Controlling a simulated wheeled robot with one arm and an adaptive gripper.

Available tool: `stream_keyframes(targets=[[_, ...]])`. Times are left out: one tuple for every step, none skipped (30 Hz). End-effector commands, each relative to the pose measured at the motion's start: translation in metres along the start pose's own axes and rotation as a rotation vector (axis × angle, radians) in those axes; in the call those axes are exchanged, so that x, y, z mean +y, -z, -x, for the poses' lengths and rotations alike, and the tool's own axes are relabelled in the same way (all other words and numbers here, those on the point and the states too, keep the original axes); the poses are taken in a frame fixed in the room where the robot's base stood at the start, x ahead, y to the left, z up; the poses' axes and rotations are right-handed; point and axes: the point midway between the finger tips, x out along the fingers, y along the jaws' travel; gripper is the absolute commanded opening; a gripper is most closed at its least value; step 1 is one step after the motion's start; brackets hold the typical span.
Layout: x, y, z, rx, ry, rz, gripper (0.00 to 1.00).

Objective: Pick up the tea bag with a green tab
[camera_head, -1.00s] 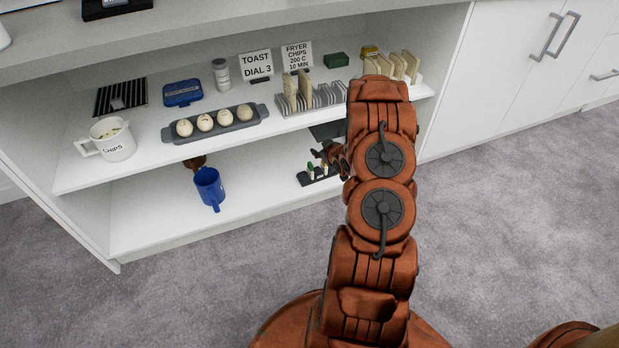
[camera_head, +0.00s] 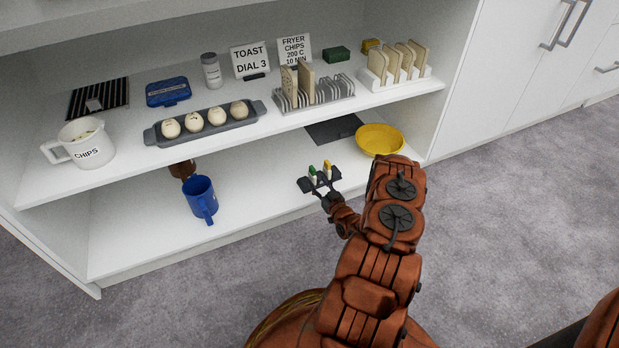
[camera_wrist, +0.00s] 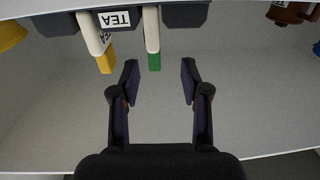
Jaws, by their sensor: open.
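The tea bag with a green tab (camera_head: 313,171) stands in a dark holder (camera_head: 334,184) on the lower shelf. In the wrist view its green tab (camera_wrist: 154,62) points toward my gripper, just beyond the fingertips and roughly between their lines. A tea bag with a yellow tab (camera_head: 327,167) stands beside it; its yellow tab (camera_wrist: 105,63) lies to the left in the wrist view, outside the fingers. My gripper (camera_wrist: 159,75) is open and empty, with the green tab ahead of it. In the head view my gripper (camera_head: 329,198) is at the holder's front side.
On the lower shelf (camera_head: 250,205), a blue mug (camera_head: 202,197) stands left and a yellow bowl (camera_head: 379,139) right. The upper shelf above holds an egg tray (camera_head: 205,123), toast racks (camera_head: 312,92) and a chips jug (camera_head: 86,146).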

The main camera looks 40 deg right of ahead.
Motion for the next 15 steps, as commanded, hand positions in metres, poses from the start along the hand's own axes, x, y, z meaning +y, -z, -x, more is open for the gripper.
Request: stream_keyframes(targets=[[0.002, -0.001, -0.005, 0.001, -0.003, 0.003, 0.46], [0.004, -0.001, -0.007, 0.001, -0.004, 0.004, 0.46], [0.005, -0.001, -0.011, 0.000, -0.006, 0.003, 0.46], [0.005, -0.001, -0.013, -0.001, -0.007, 0.002, 0.46], [0.006, -0.002, -0.015, -0.001, -0.009, 0.002, 0.46], [0.007, -0.003, -0.018, -0.002, -0.010, 0.002, 0.46], [0.007, -0.004, -0.020, -0.002, -0.009, 0.002, 0.46], [0.006, -0.005, -0.023, -0.002, -0.009, 0.002, 0.46], [0.006, -0.007, -0.028, -0.002, -0.008, 0.002, 0.46], [0.006, -0.009, -0.032, -0.001, -0.008, 0.001, 0.46], [0.006, -0.011, -0.036, -0.001, -0.007, 0.002, 0.46], [0.007, -0.012, -0.042, 0.001, -0.008, 0.003, 0.46], [0.007, -0.013, -0.046, 0.002, -0.008, 0.003, 0.46], [0.007, -0.012, -0.050, 0.002, -0.008, 0.003, 0.46], [0.008, -0.011, -0.055, 0.001, -0.008, 0.004, 0.46]])
